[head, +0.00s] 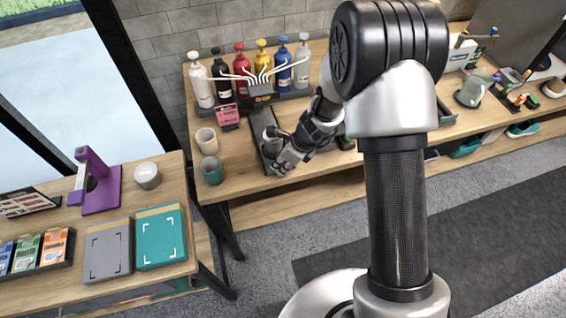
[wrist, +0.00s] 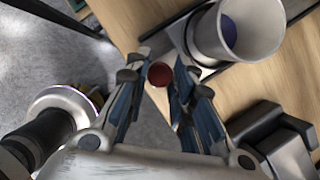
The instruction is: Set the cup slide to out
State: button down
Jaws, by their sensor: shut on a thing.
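The cup slide (head: 257,125) is a dark track on the wooden table, running from below the bottle dispenser toward the table's front edge. In the wrist view a grey cup (wrist: 226,45) with something bluish-purple inside stands on the slide's pale carriage plate (wrist: 180,36). My gripper (head: 278,163) is at the slide's front end, near the table edge. In the wrist view my gripper (wrist: 159,78) is shut on a round dark red knob (wrist: 159,74), beside the carriage. The knob is hidden in the head view.
Several coloured bottles (head: 241,67) with white tubes stand behind the slide. A pink sign (head: 228,116), a beige cup (head: 207,141) and a teal cup (head: 212,171) stand left of it. A dark block (wrist: 275,140) lies near my gripper in the wrist view.

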jog(key=shift+s+f, duration=0.1)
jog(key=shift+s, duration=0.15)
jog(key=c, duration=1.4)
grip_release()
jog(key=v, duration=1.2)
jog(key=shift+w, duration=0.1)
